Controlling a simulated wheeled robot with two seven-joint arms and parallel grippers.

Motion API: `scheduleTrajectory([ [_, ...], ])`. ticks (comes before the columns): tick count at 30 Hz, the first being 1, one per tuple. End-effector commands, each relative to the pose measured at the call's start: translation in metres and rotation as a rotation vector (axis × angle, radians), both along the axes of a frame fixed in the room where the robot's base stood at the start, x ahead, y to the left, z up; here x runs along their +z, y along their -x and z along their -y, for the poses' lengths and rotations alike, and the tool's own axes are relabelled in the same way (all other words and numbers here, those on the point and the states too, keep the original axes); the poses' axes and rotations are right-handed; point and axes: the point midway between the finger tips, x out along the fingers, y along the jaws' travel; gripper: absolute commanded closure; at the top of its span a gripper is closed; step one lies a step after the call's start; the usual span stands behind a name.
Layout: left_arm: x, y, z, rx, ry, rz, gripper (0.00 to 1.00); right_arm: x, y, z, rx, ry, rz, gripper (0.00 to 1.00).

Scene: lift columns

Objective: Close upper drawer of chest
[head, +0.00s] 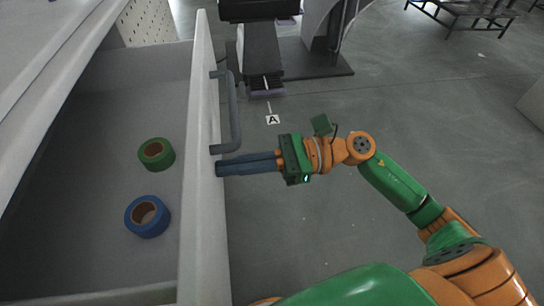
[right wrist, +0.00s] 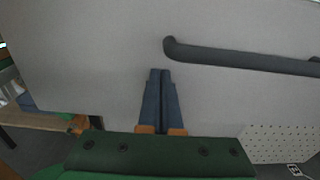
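The upper drawer of the chest is pulled out, and its white front panel (head: 205,215) stands upright in the head view. A dark grey bar handle (head: 235,112) is on the outer face of the panel, and it also shows in the right wrist view (right wrist: 240,58). My right gripper (head: 219,167) has its blue fingers together with nothing between them. Its fingertips are at the front panel, just beside the near end of the handle; contact cannot be told for sure. In the right wrist view the fingers (right wrist: 160,75) point at the panel. My left gripper is not seen.
Inside the drawer lie a green tape roll (head: 157,154) and a blue tape roll (head: 148,216). The white chest top (head: 50,45) is at the upper left. A dark bench-like machine (head: 262,55) stands beyond the drawer.

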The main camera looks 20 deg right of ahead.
Motion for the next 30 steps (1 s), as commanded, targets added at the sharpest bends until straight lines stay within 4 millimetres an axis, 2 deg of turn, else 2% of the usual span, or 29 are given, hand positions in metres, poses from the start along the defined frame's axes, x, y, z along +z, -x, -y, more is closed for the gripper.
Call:
scheduleTrajectory([
  [9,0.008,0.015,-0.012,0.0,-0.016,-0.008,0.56,0.005,-0.017,-0.088,0.004,-0.005,0.002,1.0],
  [18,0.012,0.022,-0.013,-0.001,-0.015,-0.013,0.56,0.002,-0.031,-0.16,0.003,-0.002,0.001,1.0],
  [24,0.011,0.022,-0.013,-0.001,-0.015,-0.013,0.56,0.0,-0.038,-0.192,0.002,0.0,0.0,1.0],
  [30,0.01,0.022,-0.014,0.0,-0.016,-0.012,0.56,0.001,-0.041,-0.211,0.001,0.0,0.0,1.0],
])
